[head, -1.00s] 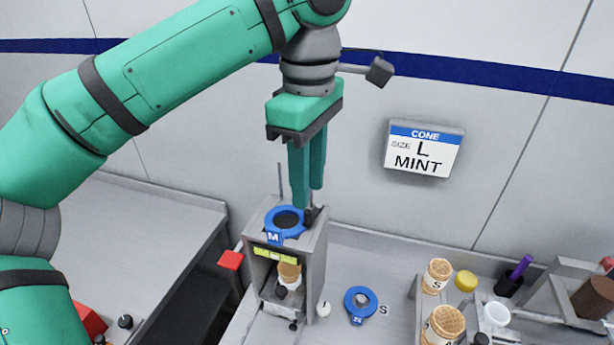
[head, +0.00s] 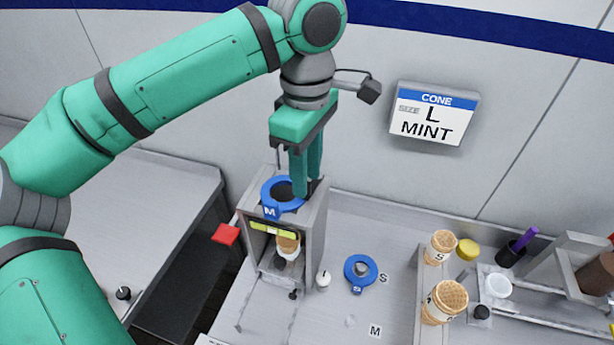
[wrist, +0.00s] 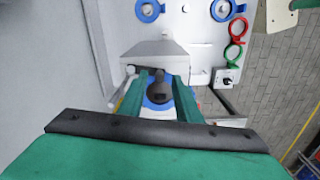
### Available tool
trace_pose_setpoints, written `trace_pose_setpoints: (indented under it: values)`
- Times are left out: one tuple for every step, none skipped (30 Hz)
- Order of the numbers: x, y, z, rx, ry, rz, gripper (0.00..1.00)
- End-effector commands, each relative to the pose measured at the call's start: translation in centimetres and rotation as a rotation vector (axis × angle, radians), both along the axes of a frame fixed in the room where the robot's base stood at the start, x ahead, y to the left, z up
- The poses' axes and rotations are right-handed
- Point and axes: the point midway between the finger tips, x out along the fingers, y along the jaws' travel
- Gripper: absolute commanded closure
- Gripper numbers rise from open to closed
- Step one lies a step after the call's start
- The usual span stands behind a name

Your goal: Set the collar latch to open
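The grey dispenser stand (head: 314,225) has a blue collar ring (head: 270,197) marked M on its top. A small dark part, which may be the collar latch, is at the ring's right edge (head: 312,185) and is mostly hidden behind my fingers. My gripper (head: 307,187) points straight down at the ring's right side, with its fingertips at about ring height. In the wrist view my gripper (wrist: 163,78) has its two fingers apart, with a dark knob-like part (wrist: 158,80) and the blue ring below between them. I cannot tell whether a finger touches the latch, or how the latch is set.
A waffle cone (head: 288,243) stands inside the stand, below a yellow-green strip (head: 272,229). A red paddle (head: 226,234) sticks out left. Another blue ring (head: 360,272) lies on the table to the right, near a rack with cones (head: 444,300). A wall sign (head: 432,113) reads L MINT.

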Motion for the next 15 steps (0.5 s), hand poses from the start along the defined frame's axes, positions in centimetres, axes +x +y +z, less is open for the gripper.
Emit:
trace_pose_setpoints:
  values:
    - [0.0,0.0,-0.5,0.000,0.001,-0.001,0.69]
    - [0.0,0.0,-0.7,0.001,0.000,-0.001,0.69]
    - [0.0,0.0,-1.0,0.001,0.000,0.000,0.69]
    - [0.0,0.0,-1.2,0.000,0.000,0.000,0.69]
    - [0.0,0.0,-1.3,0.000,0.000,0.000,0.69]
    - [0.0,0.0,-1.4,0.000,0.000,-0.001,0.69]
    - [0.0,-0.1,-1.4,0.000,-0.001,-0.001,0.69]
    - [0.0,-0.1,-1.5,0.000,-0.001,-0.002,0.69]
    - [0.0,-0.1,-1.5,0.000,-0.001,-0.002,0.69]
    - [0.0,-0.1,-1.5,0.000,-0.001,-0.002,0.69]
    - [0.0,-0.1,-1.5,0.000,-0.001,-0.002,0.69]
    - [0.0,-0.1,-1.5,0.000,-0.001,-0.002,0.69]
    - [0.0,-0.1,-1.5,0.000,-0.001,-0.002,0.69]
    - [0.0,-0.1,-1.5,0.000,-0.001,-0.002,0.69]
    - [0.0,-0.1,-1.5,0.000,-0.001,-0.002,0.74]
